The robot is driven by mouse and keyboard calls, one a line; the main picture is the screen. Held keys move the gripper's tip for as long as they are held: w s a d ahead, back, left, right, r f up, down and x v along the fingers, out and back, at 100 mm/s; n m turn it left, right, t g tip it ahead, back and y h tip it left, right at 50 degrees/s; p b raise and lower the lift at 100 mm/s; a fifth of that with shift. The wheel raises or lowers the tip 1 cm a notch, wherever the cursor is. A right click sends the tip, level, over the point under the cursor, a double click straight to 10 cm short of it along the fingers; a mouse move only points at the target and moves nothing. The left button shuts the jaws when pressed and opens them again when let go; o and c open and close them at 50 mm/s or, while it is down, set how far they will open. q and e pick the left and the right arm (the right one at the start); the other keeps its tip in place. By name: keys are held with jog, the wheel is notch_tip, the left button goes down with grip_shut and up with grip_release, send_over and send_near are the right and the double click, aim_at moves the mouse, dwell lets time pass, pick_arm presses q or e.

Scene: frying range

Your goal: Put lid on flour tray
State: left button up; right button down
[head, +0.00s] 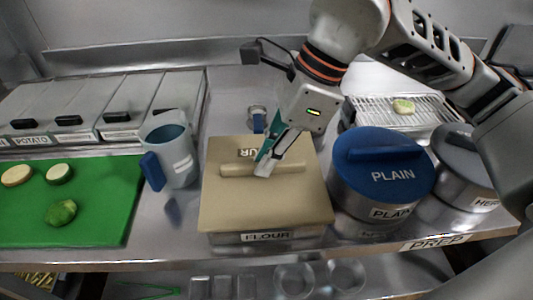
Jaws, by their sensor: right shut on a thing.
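The tan lid (265,203) lies over the flour tray (266,238), whose metal front with a FLOUR label shows below the lid's front edge. The lid looks roughly level and lined up with the tray; I cannot tell if it is fully seated. My right gripper (265,168) comes down from the upper right and is shut on the lid's bar handle. Its fingers hide part of the handle and of the lettering on the lid. My left gripper is not in view.
A blue-lidded PLAIN pot (382,175) stands close on the right, with a grey-lidded pot (465,160) beyond it. A jug with a blue handle (170,150) stands close on the left, beside a green board (95,205). A wire rack (400,115) is behind.

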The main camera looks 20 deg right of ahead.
jog(key=c, duration=2)
grip_release()
jog(key=shift+f, duration=0.1)
jog(key=v, duration=1.2)
